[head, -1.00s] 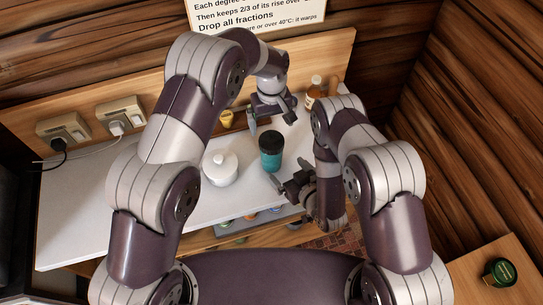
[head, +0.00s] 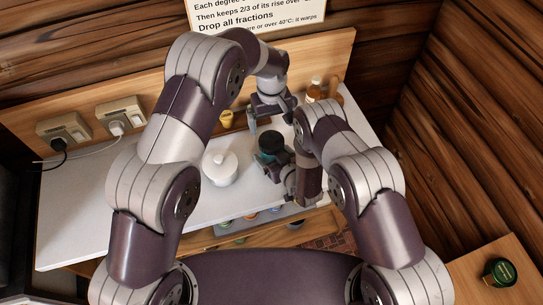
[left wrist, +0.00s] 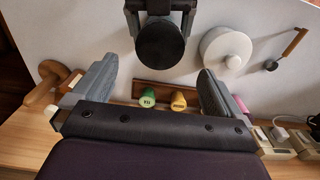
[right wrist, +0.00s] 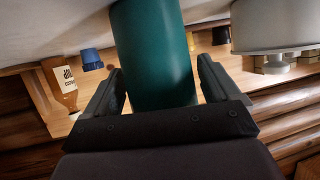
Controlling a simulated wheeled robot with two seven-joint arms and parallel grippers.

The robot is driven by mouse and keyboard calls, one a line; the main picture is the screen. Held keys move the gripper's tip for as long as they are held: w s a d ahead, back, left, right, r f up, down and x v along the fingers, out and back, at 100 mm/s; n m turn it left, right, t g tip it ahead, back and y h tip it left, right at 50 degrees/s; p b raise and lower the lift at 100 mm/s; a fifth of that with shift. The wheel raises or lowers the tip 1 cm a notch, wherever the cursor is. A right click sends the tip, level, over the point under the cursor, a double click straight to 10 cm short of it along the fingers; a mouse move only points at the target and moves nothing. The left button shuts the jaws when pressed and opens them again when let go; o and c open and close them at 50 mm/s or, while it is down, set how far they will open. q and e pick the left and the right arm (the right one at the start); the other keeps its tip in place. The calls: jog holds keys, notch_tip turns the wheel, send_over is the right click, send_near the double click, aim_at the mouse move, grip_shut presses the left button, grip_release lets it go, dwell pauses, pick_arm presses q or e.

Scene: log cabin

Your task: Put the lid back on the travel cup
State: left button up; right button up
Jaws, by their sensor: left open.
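The travel cup (head: 269,143) is a teal cylinder standing upright on the white counter. Its round black top (left wrist: 160,42) faces the left wrist camera; I cannot tell whether that is a lid. My right gripper (head: 276,170) is low at the cup, with its fingers on either side. In the right wrist view the teal wall (right wrist: 155,55) stands between the fingers, with narrow gaps beside it, so the gripper looks open. My left gripper (head: 271,118) is open and empty, behind the cup. No separate cup lid is clearly visible.
A white lidded pot (head: 220,167) stands left of the cup. An amber bottle (head: 314,90) and a yellow item (head: 227,118) are at the back. A wooden-handled utensil (left wrist: 293,43) lies beyond the pot.

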aim_at(271, 140)
grip_shut()
pick_arm(q)
notch_tip(271, 140, down, 8)
jog(key=shift+f, duration=0.1)
dwell(0.5)
jog(key=c, duration=1)
jog(key=shift+o, duration=0.2)
jog(key=m, duration=0.6)
jog(key=shift+m, duration=0.4)
jog(key=o, duration=1)
jog(key=shift+c, duration=0.2)
